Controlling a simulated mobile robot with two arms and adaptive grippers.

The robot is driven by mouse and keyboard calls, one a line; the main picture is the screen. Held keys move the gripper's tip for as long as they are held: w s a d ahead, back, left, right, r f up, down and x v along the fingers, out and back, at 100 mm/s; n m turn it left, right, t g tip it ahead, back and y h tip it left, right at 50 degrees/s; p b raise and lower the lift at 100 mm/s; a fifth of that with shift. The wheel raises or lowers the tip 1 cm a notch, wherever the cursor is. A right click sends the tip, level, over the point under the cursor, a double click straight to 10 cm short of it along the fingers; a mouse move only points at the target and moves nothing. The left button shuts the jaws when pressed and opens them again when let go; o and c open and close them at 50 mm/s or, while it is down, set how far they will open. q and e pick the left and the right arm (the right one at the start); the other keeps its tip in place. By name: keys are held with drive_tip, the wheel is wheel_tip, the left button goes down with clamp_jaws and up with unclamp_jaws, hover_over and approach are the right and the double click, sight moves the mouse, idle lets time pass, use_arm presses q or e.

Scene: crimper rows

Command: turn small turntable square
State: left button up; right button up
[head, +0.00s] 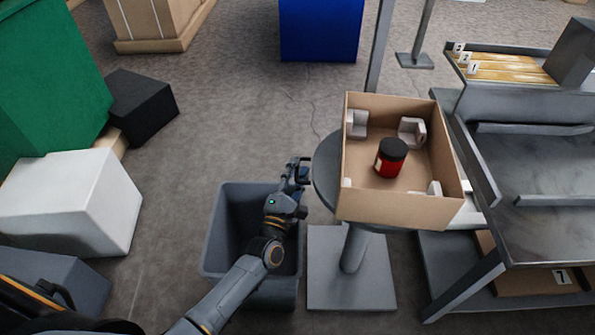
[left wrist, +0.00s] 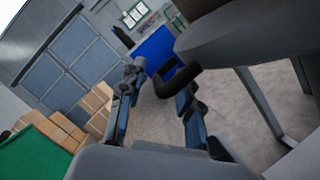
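The small turntable (head: 326,172) is a grey round disc on a pedestal with a square base. An open cardboard box (head: 400,208) sits on it, slightly askew in the picture, with a red jar (head: 389,160) with a black lid and white corner pads inside. My left gripper (head: 301,168) is at the disc's left edge. In the left wrist view its fingers (left wrist: 157,88) are apart. A dark bent bar (left wrist: 178,82) reaches from the disc's underside (left wrist: 245,38) close to the right fingertip; I cannot tell whether they touch. My right gripper is not in view.
A grey open bin (head: 225,225) stands below my left arm. A grey rack (head: 520,185) stands close on the turntable's right. A white box (head: 75,200) and a black box (head: 142,106) are at the left. A blue box (head: 320,30) is behind; floor between is clear.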

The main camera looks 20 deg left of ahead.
use_arm(q)
clamp_jaws()
drive_tip(key=shift+s, duration=0.1)
idle(0.3)
